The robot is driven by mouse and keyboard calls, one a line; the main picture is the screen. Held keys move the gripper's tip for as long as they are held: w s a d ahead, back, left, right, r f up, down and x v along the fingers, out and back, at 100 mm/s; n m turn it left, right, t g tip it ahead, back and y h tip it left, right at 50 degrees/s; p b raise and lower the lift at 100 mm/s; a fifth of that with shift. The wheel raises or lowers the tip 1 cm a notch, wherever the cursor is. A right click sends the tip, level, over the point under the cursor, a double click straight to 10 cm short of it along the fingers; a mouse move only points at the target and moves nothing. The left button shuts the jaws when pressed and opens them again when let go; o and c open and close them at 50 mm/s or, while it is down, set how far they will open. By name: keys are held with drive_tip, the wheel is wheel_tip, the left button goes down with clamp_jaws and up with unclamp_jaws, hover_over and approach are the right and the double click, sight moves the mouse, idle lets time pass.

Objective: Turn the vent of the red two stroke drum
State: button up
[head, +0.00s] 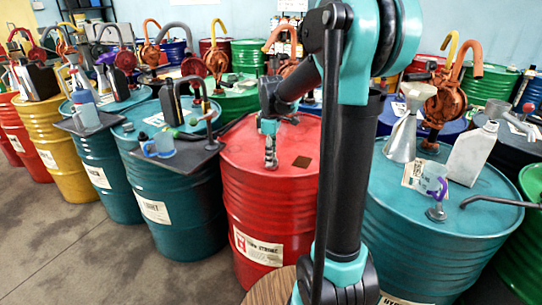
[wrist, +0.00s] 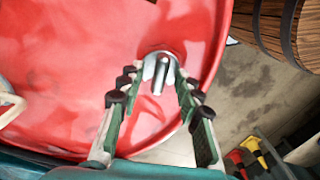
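The red two stroke drum (head: 262,205) stands upright in the middle of the head view, its white label facing me. Its top (wrist: 70,60) fills much of the wrist view. The vent (wrist: 161,70) is a small grey metal fitting with an upright bar, near the drum's rim. My gripper (wrist: 156,84) is open, with its fingers spread to either side of the vent's near side; I cannot tell whether they touch it. In the head view my gripper (head: 270,150) points down over the drum top, and the vent cannot be told apart from the fingers there.
Teal drums stand close on the left (head: 180,185) and right (head: 400,235). The right one carries a funnel (head: 404,130), a grey can (head: 472,152) and a pump. A wooden barrel (wrist: 275,25) stands beyond the rim.

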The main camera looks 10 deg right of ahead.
drive_tip(key=shift+f, duration=0.1)
clamp_jaws()
drive_tip(key=shift+m, duration=0.3)
drive_tip(key=m, duration=1.3)
drive_tip(key=shift+m, duration=2.1)
